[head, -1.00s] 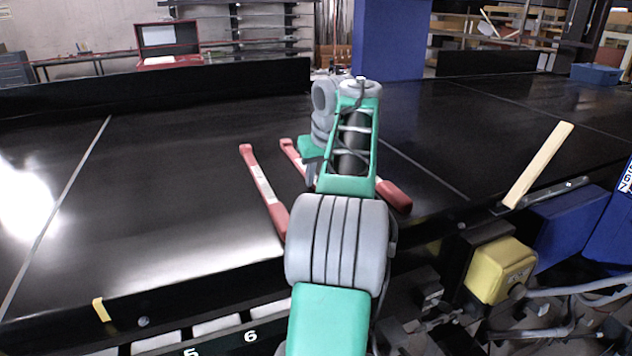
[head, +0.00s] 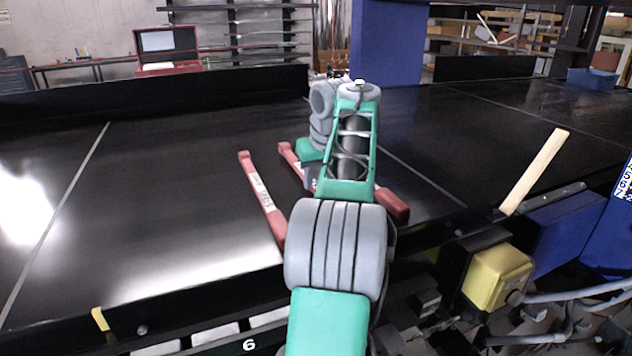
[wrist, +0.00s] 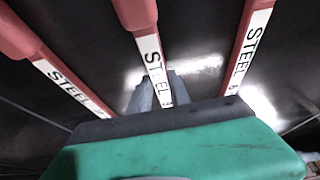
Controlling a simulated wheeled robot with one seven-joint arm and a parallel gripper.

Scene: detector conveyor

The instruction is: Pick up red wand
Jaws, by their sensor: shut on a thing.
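Three red wands with white "STEEL" labels show in the wrist view: a left wand (wrist: 20,40), a middle wand (wrist: 137,12) and a right wand (wrist: 250,45). My gripper (wrist: 155,93) is shut on the middle wand at its white label. In the head view, one red wand (head: 262,198) lies on the black conveyor (head: 170,190) to the left of my arm. A second red piece (head: 287,152) shows beside my gripper (head: 309,178), and a thick red end (head: 394,205) shows right of my arm. My arm hides the parts between. I cannot tell whether the held wand touches the belt.
A pale wooden bar (head: 535,172) slants up at the conveyor's right front edge. A yellow box (head: 497,277) and a blue panel (head: 570,230) are near it. A blue column (head: 388,45) stands behind. The belt at left is clear.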

